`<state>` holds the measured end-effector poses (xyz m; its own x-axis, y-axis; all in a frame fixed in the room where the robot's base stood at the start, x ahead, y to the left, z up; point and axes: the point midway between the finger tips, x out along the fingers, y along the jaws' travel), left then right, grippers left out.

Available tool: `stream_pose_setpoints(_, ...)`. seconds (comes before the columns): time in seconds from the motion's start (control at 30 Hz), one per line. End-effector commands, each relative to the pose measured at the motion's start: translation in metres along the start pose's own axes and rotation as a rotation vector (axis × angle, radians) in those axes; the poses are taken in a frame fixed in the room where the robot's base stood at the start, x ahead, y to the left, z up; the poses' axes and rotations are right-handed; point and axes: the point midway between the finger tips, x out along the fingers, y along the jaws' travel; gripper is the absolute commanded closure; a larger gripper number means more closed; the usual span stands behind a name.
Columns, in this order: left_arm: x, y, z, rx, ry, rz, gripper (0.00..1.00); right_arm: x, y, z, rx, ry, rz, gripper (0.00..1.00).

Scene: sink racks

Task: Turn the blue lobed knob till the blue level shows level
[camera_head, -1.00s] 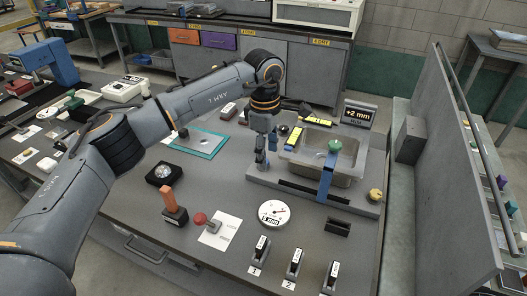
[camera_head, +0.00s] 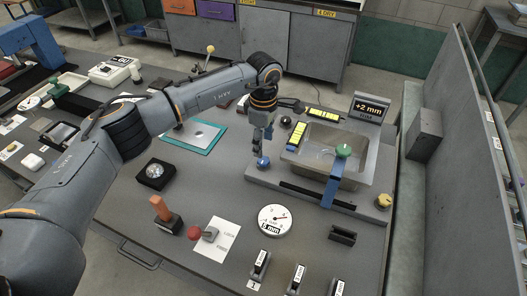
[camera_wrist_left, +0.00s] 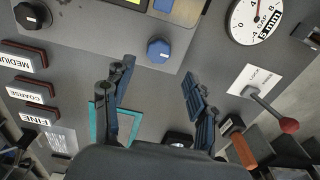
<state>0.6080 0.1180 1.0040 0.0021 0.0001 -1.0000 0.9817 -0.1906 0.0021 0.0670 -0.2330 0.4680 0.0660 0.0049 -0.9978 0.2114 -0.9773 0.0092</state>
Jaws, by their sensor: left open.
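The blue lobed knob (camera_head: 263,162) sits at the left front corner of the grey sink frame, and also shows in the left wrist view (camera_wrist_left: 158,50). My left gripper (camera_head: 262,146) is open and empty just above and behind the knob in the head view. In the left wrist view its fingers (camera_wrist_left: 158,72) are apart, with the knob between their lines, beyond the tips; I see no contact. Two yellow level vials lie on the frame, one on the left side (camera_head: 297,136) and one at the back (camera_head: 323,114); their bubbles are too small to read. My right gripper is out of view.
A display (camera_head: 371,106) reads +2 mm. A yellow knob (camera_head: 383,201) stands at the right corner. A round gauge (camera_head: 274,220) and a red-knobbed lever (camera_head: 194,233) stand in front.

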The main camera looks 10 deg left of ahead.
Motion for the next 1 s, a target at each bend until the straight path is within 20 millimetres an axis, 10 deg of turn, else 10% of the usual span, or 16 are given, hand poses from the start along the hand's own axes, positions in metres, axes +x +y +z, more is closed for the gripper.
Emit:
stream_pose_setpoints(0.3, 0.052, -0.001, 0.0, 0.0, 0.0, -0.002, 0.42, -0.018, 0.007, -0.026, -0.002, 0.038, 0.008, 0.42)
stream_pose_setpoints(0.73, 0.065, 0.0, 0.0, 0.001, 0.0, 0.0, 0.42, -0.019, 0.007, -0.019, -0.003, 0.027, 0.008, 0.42)
stream_pose_setpoints(1.0, 0.065, 0.0, 0.0, 0.001, 0.0, 0.0, 0.93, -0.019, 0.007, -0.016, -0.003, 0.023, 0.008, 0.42)
